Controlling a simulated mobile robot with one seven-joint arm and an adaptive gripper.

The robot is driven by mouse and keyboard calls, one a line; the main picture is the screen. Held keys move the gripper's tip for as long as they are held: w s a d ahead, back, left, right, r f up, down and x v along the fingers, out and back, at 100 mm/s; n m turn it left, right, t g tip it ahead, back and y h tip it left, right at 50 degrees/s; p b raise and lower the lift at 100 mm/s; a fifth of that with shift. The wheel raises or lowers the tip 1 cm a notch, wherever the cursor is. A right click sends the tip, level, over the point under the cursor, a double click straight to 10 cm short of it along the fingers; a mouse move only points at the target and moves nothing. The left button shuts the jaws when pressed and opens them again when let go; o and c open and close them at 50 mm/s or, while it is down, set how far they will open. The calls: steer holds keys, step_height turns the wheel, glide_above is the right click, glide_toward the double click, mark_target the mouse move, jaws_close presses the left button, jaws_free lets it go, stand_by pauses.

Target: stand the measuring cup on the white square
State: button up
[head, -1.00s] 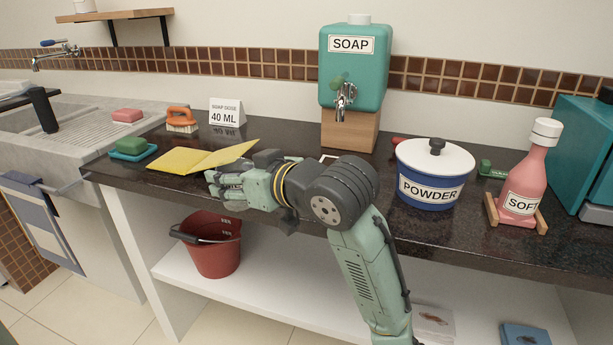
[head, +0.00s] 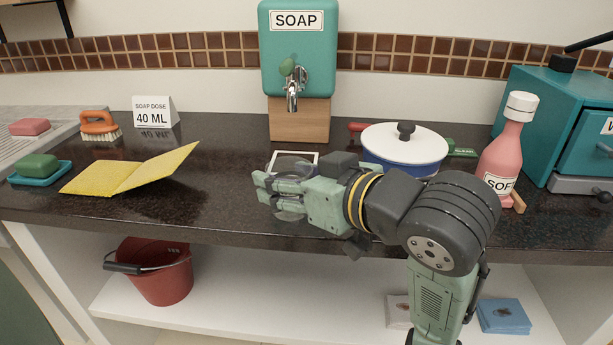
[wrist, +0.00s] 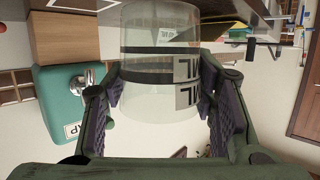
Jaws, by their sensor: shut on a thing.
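The clear measuring cup (wrist: 160,60) with dark bands fills the middle of the wrist view, between the two fingers of my gripper (wrist: 163,105). My gripper (head: 272,191) is shut on it. In the head view the cup (head: 290,213) shows only in part, since the fingers cover much of it. The white square (head: 294,153) is an outline on the dark counter below the soap dispenser. My gripper and the cup are in front of it and hide its near part. I cannot tell the gap between the cup and the counter.
The teal soap dispenser (head: 299,50) with its tap (head: 292,95) stands behind the square on a wooden block (head: 300,125).

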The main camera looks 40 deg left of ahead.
steer(key=shift+w+d, duration=0.25)
steer(key=shift+d, duration=0.05)
steer(key=p, duration=0.1)
steer(key=w+p, duration=0.1)
steer(key=p, duration=0.1)
steer(key=shift+a+r, duration=0.3)
steer(key=shift+w+a+p, duration=0.25)
steer(key=shift+p, duration=0.65)
steer(key=w+a+p, duration=0.1)
steer(key=w+a, duration=0.2)
steer(key=w+a+f+p, duration=0.1)
steer(key=w+a+p, duration=0.1)
steer(key=w, duration=0.2)
steer(key=w+a+f+p, duration=0.1)
steer(key=w+a+p, duration=0.1)
steer(key=w+a, duration=0.1)
steer(key=shift+w+a+f, duration=0.1)
steer(key=shift+w+a, duration=0.15)
steer(key=shift+a, duration=0.1)
steer(key=shift+c, duration=0.2)
steer(key=shift+w+a, duration=0.15)
steer(key=shift+f+p, duration=0.45)
steer(key=shift+f, duration=1.35)
steer(key=shift+f, duration=0.15)
steer(key=o, duration=1.1)
